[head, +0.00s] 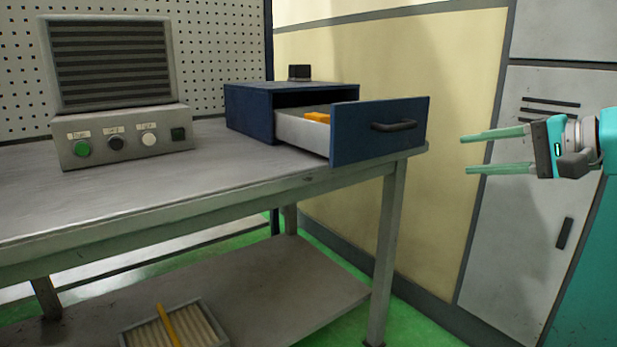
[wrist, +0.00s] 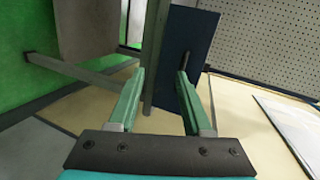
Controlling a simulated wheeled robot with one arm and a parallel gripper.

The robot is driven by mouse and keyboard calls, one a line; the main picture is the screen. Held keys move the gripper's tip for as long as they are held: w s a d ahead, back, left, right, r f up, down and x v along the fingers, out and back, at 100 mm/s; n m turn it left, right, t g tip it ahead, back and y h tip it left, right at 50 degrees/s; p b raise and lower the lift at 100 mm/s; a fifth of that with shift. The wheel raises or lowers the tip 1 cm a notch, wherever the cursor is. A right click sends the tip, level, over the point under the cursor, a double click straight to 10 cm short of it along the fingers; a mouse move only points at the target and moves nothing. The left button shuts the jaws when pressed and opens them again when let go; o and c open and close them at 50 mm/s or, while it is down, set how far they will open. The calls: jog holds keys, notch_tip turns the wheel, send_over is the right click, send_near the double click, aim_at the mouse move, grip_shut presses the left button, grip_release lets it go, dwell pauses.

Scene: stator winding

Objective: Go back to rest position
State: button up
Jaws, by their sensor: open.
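My gripper (head: 466,154) is at the right of the head view, with its two green fingers apart and nothing between them. It points left toward the blue drawer front (head: 380,130) and is clear of it, with a gap between fingertips and handle. In the wrist view my gripper (wrist: 158,85) also shows open, with the drawer front (wrist: 188,55) beyond the fingers and its dark handle (wrist: 185,62) near the right fingertip in the picture. The drawer is pulled out of its blue cabinet (head: 250,112), and an orange item (head: 317,117) lies inside.
The drawer cabinet stands at the right end of a grey workbench (head: 160,195). A control box with buttons (head: 125,137) stands on the left. A tray (head: 128,340) with a yellow stick lies on the lower shelf (head: 270,275). A grey locker (head: 525,200) is behind my gripper.

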jog(key=s+a+f+n+g+h+p, duration=0.1)
jog(key=s+a+f+n+g+h, duration=0.25)
jog(key=a+f, duration=0.55)
jog(key=s+a+f+n+g, duration=0.3)
jog(key=s+a+f+g, duration=0.1)
jog(key=s+a+f, duration=0.4)
jog(key=s+d+f+n+g+h, duration=0.2)
jog(key=s+d+f+g+h, duration=0.2)
jog(key=s+f, duration=1.4)
jog(key=shift+d+g+h+p, duration=0.2)
jog(key=shift+g+h+p, duration=0.3)
jog(key=shift+h, duration=0.45)
jog(key=shift+s+a+n, duration=0.1)
jog(key=shift+n, duration=0.15)
